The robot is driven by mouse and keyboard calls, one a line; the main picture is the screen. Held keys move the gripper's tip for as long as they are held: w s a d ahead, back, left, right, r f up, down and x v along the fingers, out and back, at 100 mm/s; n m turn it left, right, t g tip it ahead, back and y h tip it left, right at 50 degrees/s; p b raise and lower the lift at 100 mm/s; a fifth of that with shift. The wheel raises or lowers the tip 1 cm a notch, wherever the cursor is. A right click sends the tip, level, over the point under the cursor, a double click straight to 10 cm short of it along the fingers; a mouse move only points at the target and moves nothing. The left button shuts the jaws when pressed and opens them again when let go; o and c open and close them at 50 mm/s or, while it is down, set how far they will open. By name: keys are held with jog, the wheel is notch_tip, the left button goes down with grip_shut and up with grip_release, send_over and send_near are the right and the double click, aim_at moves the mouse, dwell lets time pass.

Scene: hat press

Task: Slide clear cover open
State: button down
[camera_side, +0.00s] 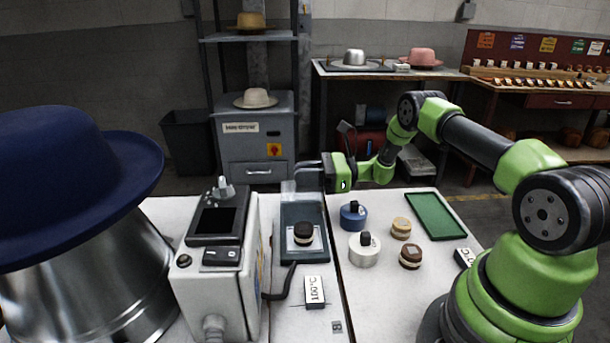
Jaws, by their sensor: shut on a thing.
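The clear cover (290,188) shows faintly as a pale, see-through panel at the back end of a grey-blue tray-like box (321,247). Inside the box, a dark brown round piece with a pale band (303,233) sits on a white square plate. My gripper (306,172) is at the back end of the box, reaching in from the right. Its fingers are shut at the cover's edge; the exact contact is too small to see. The front part of the box looks uncovered.
A white machine with a dark screen (217,221) stands left of the box, a big navy hat (70,180) further left. Right of the box are a blue round piece (353,216), a white one (364,252), smaller tan and brown pieces, and a green mat (435,216).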

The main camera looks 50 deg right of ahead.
jog(key=c, duration=1.1)
grip_release()
jog(key=v, duration=1)
